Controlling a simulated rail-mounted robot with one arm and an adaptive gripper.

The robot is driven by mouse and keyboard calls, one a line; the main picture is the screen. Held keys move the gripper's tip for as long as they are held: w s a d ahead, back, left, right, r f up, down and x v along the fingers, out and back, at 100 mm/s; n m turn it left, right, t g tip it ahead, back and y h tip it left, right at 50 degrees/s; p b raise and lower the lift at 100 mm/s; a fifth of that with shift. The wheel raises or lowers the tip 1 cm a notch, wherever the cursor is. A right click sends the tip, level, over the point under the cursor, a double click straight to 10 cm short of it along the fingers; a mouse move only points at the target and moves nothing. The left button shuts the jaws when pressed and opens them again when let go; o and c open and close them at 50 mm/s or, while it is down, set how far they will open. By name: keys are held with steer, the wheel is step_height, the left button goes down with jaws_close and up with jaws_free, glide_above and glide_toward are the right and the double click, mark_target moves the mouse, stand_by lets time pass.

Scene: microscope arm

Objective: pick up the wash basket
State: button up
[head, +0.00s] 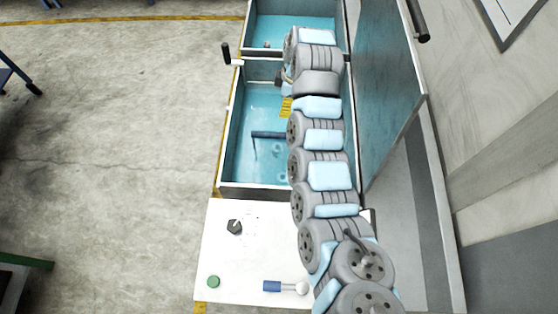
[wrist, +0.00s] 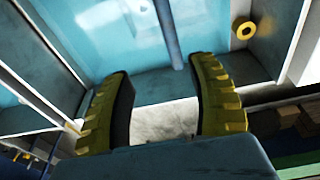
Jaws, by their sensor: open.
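No wash basket shows clearly as a whole. A dark bar (head: 268,134) with a thin leg stands in the near water tank (head: 226,135); I cannot tell if it is part of the basket. My gripper (head: 286,106) is over this tank, its yellow fingers partly hidden by my arm. In the wrist view my gripper (wrist: 163,75) is open and empty, fingers spread wide. A grey-blue bar (wrist: 168,35) runs ahead of the gap between the fingertips, over blue water. I cannot tell how far it is from them.
A second water tank (head: 290,18) lies behind. A black handle (head: 226,50) rises at the left rim. A tall panel (head: 392,90) stands along the right. A white control top (head: 250,255) with a green button (head: 213,282) is in front. Open floor lies left.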

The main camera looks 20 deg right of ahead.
glide_toward(279, 133)
steer(key=f, duration=0.6)
steer(key=shift+w+a, duration=0.3)
steer(key=shift+w, duration=0.1)
steer(key=shift+a+f+b, duration=0.2)
steer(key=shift+f, duration=1.05)
steer(key=shift+a+f+b, duration=0.15)
steer(key=shift+f, duration=1.15)
jaws_close()
